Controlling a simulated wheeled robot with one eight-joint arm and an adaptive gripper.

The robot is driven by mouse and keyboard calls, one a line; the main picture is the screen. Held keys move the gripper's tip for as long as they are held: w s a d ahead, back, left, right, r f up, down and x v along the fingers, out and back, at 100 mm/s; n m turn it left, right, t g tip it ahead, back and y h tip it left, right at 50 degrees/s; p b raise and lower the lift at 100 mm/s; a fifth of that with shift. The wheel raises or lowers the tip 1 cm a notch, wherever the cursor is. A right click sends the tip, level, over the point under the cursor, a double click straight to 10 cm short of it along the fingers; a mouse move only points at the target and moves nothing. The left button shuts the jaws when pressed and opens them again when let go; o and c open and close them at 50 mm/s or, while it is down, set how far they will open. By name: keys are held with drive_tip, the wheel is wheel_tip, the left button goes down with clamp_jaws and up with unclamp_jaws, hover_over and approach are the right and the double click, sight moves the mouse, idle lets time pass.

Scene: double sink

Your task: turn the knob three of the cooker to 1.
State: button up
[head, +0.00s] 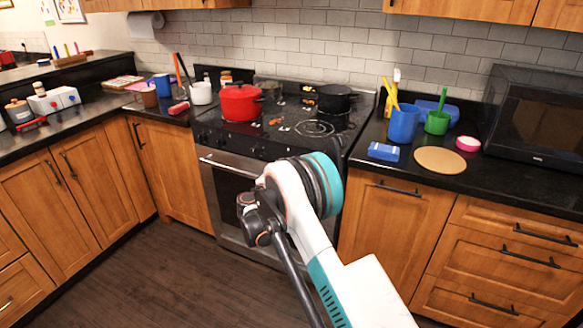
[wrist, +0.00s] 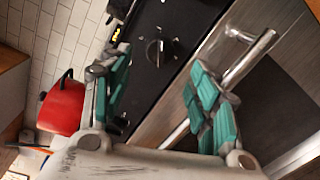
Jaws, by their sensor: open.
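The cooker (head: 222,172) is black and steel, with small dark knobs along its front panel, partly hidden behind my arm. In the wrist view one round black knob (wrist: 158,51) with a pale pointer mark shows on the dark panel. It lies ahead of my gripper (wrist: 159,62), between the lines of the two teal-padded fingers. The fingers are spread apart with nothing between them and appear short of the knob. I cannot tell which number this knob is or read its setting. In the head view my arm hides the gripper.
A steel oven handle (wrist: 250,58) runs close by the right finger. A red pot (head: 240,103) and a black pan (head: 334,98) stand on the cooktop. Blue and green cups (head: 403,124) and a microwave (head: 535,115) stand on the right counter. The floor (head: 150,270) is clear at left.

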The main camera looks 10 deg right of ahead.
drive_tip(key=v, duration=0.5)
drive_tip(key=shift+d, duration=0.1)
drive_tip(key=shift+r, duration=0.1)
drive_tip(key=s+d+r+m+g+y, duration=0.2)
drive_tip(key=s+d+r+m+g, duration=0.3)
drive_tip(key=r, duration=0.7)
drive_tip(key=s+d+r+m+y, duration=0.1)
drive_tip(key=s+d+r, duration=0.25)
drive_tip(key=s, duration=0.35)
drive_tip(key=s+d+r+m+y, duration=0.1)
drive_tip(key=s+d+r, duration=0.1)
drive_tip(key=s+r, duration=0.35)
drive_tip(key=s+a+f+m+y, duration=0.1)
drive_tip(key=s+f+m+y, duration=0.1)
drive_tip(key=s, duration=1.5)
drive_tip(key=s+a+f+m+g+y, duration=0.1)
drive_tip(key=s+m+y, duration=0.3)
drive_tip(key=s, duration=1.3)
drive_tip(key=shift+a+f+m+g+y, duration=0.3)
drive_tip(key=shift+a+f+m+y, duration=0.1)
drive_tip(key=shift+a+f+m, duration=0.15)
